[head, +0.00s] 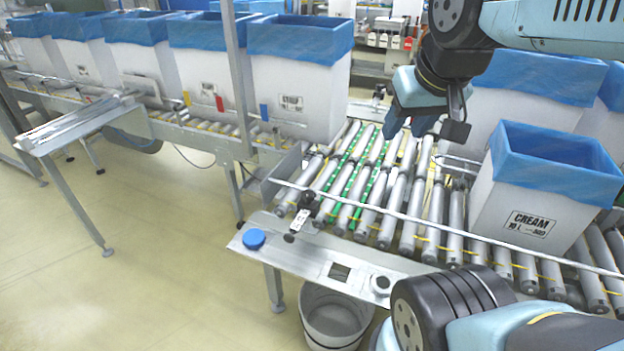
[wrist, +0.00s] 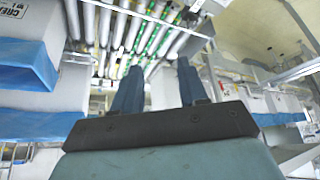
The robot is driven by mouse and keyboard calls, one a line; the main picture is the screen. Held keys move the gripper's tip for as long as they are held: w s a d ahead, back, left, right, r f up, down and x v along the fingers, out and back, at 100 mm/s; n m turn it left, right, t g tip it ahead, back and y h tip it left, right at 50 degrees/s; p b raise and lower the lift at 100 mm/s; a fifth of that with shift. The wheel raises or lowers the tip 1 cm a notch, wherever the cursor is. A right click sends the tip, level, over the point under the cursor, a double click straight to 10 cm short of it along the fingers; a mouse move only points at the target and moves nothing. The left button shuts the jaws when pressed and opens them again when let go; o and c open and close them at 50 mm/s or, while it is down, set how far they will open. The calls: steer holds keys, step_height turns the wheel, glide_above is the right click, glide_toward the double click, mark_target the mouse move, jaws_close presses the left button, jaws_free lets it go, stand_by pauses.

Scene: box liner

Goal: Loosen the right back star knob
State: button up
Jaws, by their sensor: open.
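My gripper (head: 408,128) hangs over the roller conveyor (head: 400,205), fingers pointing down. In the wrist view my gripper (wrist: 160,66) is open, with nothing between its fingers. A small dark knob-like part (head: 378,91) stands at the far edge of the conveyor, left of my gripper and apart from it. Another dark knob-like part (head: 308,199) is at the near left, by the guide rail (head: 400,215). Both are too small to make out a star shape. I cannot tell which is the right back star knob; it may be hidden behind my arm.
A white box with a blue liner, marked CREAM (head: 530,222), stands on the rollers at right. More lined boxes (head: 298,95) stand on the conveyor at left. A blue button (head: 254,238) is on the near frame, and a bucket (head: 335,318) is below it.

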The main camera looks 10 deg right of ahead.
steer(key=shift+d, duration=0.1)
steer(key=o, duration=0.3)
steer(key=shift+w, duration=0.3)
steer(key=shift+o, duration=1.4)
steer(key=shift+w+d+f+m+g, duration=0.15)
steer(key=shift+w+d+m, duration=0.15)
steer(key=shift+w, duration=0.35)
steer(key=shift+w+d+f+m+g, duration=0.15)
steer(key=shift+w+m, duration=0.25)
steer(key=shift+w, duration=0.2)
steer(key=m+g, duration=0.5)
steer(key=m, duration=0.8)
glide_above(309, 192)
step_height(309, 192, down, 19)
step_height(309, 192, down, 14)
steer(key=shift+s+r, duration=0.1)
steer(key=shift+r, duration=0.05)
